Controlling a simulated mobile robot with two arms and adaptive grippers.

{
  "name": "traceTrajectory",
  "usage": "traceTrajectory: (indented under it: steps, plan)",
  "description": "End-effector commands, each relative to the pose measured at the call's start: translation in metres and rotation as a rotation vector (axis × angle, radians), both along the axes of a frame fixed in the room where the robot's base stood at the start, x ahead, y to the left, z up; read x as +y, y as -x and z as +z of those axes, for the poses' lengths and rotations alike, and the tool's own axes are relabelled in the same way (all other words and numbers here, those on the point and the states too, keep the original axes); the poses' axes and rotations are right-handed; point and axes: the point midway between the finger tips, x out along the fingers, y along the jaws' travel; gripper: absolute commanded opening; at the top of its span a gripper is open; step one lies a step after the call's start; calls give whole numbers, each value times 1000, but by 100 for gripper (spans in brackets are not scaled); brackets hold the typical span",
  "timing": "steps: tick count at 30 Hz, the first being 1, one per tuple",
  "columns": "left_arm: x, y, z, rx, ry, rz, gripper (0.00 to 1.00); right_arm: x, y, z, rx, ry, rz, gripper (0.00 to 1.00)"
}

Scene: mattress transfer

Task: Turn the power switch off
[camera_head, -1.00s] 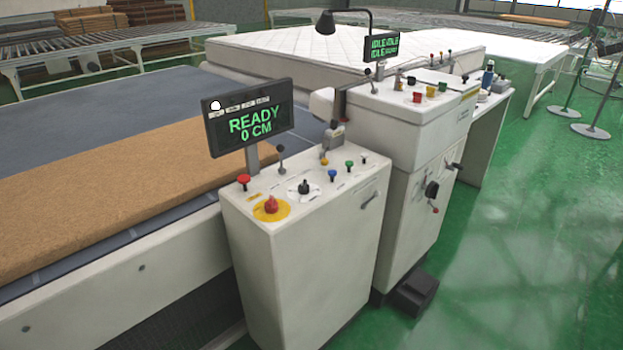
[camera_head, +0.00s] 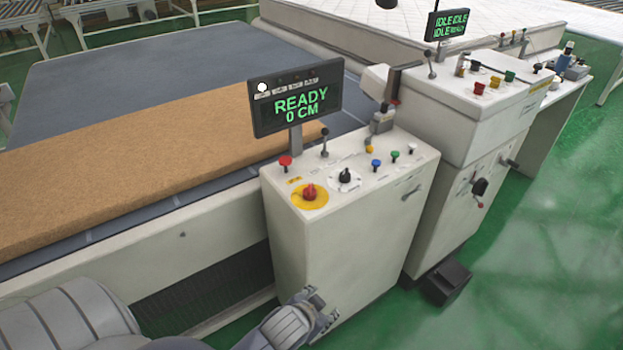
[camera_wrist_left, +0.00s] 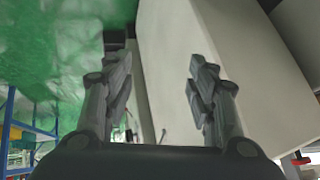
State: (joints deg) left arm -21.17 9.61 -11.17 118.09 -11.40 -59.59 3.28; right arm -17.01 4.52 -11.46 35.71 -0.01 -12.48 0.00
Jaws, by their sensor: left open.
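The near control cabinet (camera_head: 345,250) has a red rotary knob on a yellow disc (camera_head: 309,193) and a black rotary knob on a white dial (camera_head: 346,177). A dark rotary handle (camera_head: 479,187) is on the front of the taller cabinet (camera_head: 490,135). I cannot tell from labels which one is the power switch. My left gripper (camera_head: 319,308) is low in front of the near cabinet, below its top, and touches no control. In the left wrist view the left gripper (camera_wrist_left: 160,66) is open and empty, with a pale cabinet panel beyond. My right gripper is not in view.
A display (camera_head: 297,98) reading READY 0 CM stands above the near cabinet. A red button (camera_head: 285,162), a lever (camera_head: 324,142) and small coloured buttons share its top. A brown slab (camera_head: 130,155) lies on the conveyor at left.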

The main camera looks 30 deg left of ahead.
Motion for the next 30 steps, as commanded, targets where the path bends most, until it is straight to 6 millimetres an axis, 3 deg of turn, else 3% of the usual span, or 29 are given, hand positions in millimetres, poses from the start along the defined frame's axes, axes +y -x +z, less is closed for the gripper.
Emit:
traceTrajectory:
  steps: [1,3,6,9,12,15,18,22,26,30]
  plan:
    - [2,-39,51,-148,-45,-25,52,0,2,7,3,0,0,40]
    - [0,-87,111,-359,-114,-73,52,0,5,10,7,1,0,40]
    - [-14,-138,185,-626,-207,-169,52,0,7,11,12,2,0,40]
    - [-38,-171,248,-853,-296,-293,52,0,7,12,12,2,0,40]
    - [-69,-190,298,-1046,-386,-443,52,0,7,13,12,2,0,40]
    - [-104,-200,333,-1203,-476,-621,52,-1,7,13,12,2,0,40]
    - [-138,-203,351,-1317,-566,-821,52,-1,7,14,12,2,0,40]
    - [-174,-204,352,-1396,-685,-1111,52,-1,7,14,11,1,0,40]
    - [-193,-205,331,-1380,-800,-1424,52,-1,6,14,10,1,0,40]
    - [-183,-212,295,-1245,-907,-1756,52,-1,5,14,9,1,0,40]
